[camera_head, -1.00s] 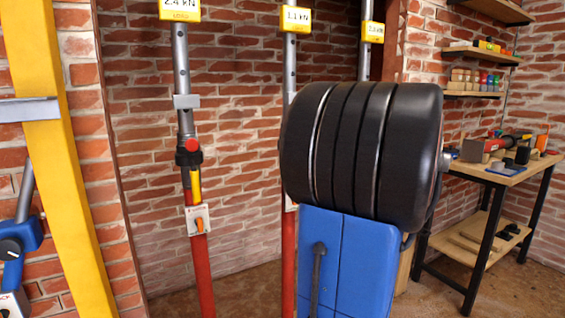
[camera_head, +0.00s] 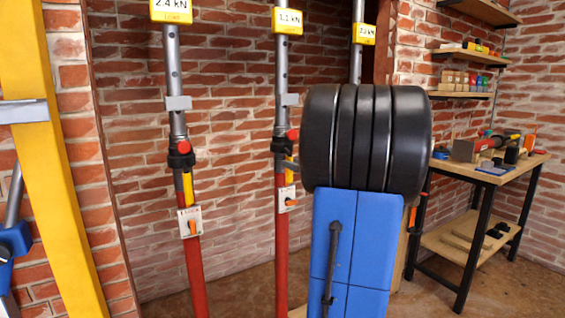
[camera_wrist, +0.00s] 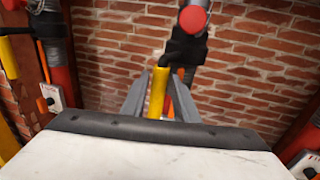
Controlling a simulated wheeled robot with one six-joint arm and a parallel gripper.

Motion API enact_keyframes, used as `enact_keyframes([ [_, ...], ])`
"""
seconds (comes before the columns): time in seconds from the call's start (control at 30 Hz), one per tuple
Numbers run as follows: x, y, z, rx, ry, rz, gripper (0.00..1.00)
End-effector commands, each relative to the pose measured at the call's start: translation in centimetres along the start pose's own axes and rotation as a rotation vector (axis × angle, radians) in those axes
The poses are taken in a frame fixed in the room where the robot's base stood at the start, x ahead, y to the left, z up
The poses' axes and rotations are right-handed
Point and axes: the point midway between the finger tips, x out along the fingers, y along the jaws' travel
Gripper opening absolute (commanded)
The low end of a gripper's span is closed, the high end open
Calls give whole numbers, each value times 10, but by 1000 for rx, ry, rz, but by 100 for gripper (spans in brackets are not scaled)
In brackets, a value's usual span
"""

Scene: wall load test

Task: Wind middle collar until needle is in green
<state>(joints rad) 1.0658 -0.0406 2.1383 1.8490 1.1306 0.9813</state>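The middle prop is a grey tube over a red tube, with a yellow load box (camera_head: 287,20) reading about 1.1 kN at the top. No needle or green band can be made out. Its black middle collar (camera_head: 281,146) has a red knob and also shows in the wrist view (camera_wrist: 185,48). The collar's yellow handle (camera_wrist: 157,92) hangs between the two grey fingers of my gripper (camera_wrist: 160,95). The fingers stand apart, one on each side of it, and I cannot tell whether they touch it. In the head view my arm hides most of the gripper and the handle.
The left prop's collar (camera_head: 181,155) and its 2.4 kN box (camera_head: 171,11) stand to the left. The right prop's box (camera_head: 362,34) shows above my arm, which hides its collar. A yellow post (camera_head: 40,150) is at far left. A workbench (camera_head: 500,172) stands at right.

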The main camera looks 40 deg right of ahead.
Motion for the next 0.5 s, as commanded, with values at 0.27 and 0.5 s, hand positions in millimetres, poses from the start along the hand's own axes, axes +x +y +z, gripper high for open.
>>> enact_keyframes([
  [0.27, 43, 1, -1, 0, 1, 3, 27],
  [0.5, 60, 1, 0, 0, 0, 2, 27],
])
